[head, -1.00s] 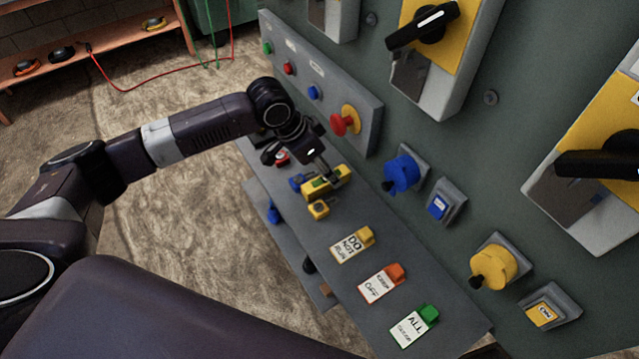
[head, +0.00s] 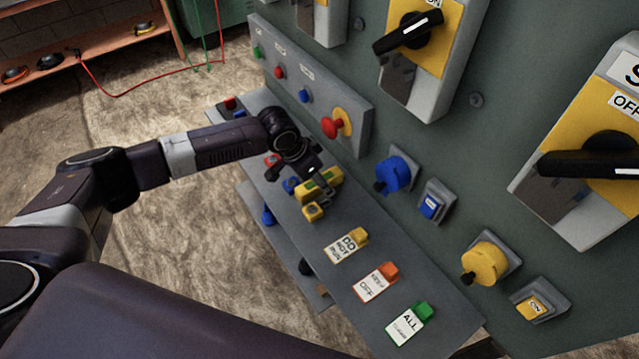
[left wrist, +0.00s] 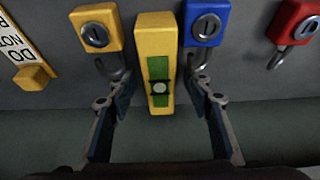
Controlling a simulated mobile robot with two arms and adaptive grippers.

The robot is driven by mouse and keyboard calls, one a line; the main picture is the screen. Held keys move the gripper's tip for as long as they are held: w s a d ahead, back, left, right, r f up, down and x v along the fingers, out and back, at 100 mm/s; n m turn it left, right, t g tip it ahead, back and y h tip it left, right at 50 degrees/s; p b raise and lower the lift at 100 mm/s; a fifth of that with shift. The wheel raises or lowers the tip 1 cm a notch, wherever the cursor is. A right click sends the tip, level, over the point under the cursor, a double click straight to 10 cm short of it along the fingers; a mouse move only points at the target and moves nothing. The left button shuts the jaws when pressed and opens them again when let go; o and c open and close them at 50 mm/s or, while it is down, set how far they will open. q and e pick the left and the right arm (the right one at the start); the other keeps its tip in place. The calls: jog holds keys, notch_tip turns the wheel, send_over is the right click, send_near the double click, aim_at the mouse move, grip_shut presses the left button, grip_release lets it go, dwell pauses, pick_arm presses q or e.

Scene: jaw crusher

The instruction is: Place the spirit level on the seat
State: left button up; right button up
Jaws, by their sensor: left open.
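The spirit level is a yellow bar with green panels and a small round vial. In the head view the spirit level (head: 328,181) lies on the grey shelf (head: 375,240), partly hidden by my left gripper (head: 318,185). In the left wrist view the spirit level (left wrist: 157,42) stands centred between the two fingers of my left gripper (left wrist: 158,95). The fingers are open, one on each side, with gaps to the bar. My right gripper is not in view. I cannot tell which surface is the seat.
A yellow padlock (left wrist: 95,32) and a blue padlock (left wrist: 206,27) flank the level closely. A red padlock (left wrist: 295,22) lies farther right. Tags (head: 375,282) line the near shelf. The panel with a red emergency button (head: 332,126) and blue knob (head: 392,174) rises beside it.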

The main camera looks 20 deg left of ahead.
pick_arm(q)
grip_shut()
jog(key=shift+r, duration=0.1)
dwell(0.3)
